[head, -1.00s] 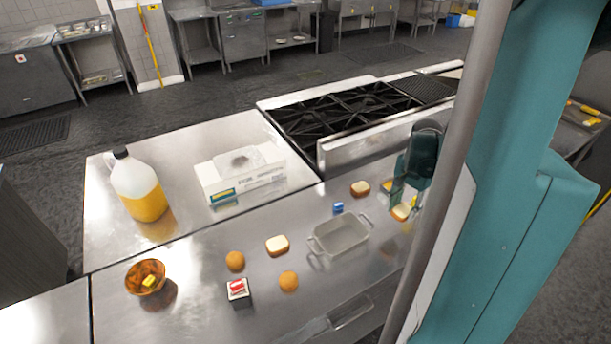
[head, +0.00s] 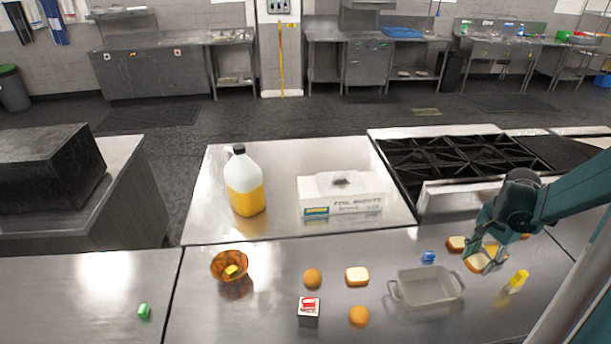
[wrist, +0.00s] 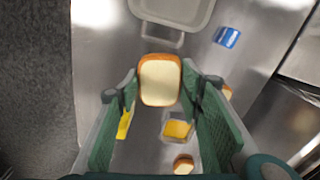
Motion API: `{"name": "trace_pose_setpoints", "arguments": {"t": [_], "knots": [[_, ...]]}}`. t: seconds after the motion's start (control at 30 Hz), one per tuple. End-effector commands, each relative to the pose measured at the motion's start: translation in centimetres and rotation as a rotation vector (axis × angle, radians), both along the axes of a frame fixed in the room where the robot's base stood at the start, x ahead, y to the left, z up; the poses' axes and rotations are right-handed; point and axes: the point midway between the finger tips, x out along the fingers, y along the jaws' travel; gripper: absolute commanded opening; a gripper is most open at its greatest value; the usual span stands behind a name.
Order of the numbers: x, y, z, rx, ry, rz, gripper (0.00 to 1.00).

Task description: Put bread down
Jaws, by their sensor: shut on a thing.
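My gripper (head: 486,256) is shut on a bread slice (head: 478,264), just right of the grey tray (head: 400,297). In the wrist view the slice (wrist: 160,82) sits between the two green fingertips, its white face toward the camera. The slice appears above the steel counter; how far above is hard to tell. Another bread slice (head: 456,243) lies behind the tray, and a third (head: 357,276) lies to its left. The tray is also at the top of the wrist view (wrist: 172,10), beyond the held slice, and looks empty.
A blue packet (head: 428,257) lies behind the tray. A yellow item (head: 517,281) stands right of my gripper. Two round buns (head: 313,279) (head: 359,316), a small box (head: 309,312) and an amber bowl (head: 229,265) are to the left. The stove (head: 450,165) is behind.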

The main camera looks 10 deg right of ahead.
Motion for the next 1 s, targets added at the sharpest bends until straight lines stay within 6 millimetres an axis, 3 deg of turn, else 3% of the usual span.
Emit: {"name": "trace_pose_setpoints", "arguments": {"t": [0.1, 0.57, 1.0], "knots": [[2.7, 1.6, 0.1, 0.000, 0.000, 0.039, 0.29], [11.8, 8.6, 0.5, 0.000, 0.001, 0.174, 0.29], [19.5, 17.1, 0.7, 0.000, 0.001, 0.304, 0.29]]}}
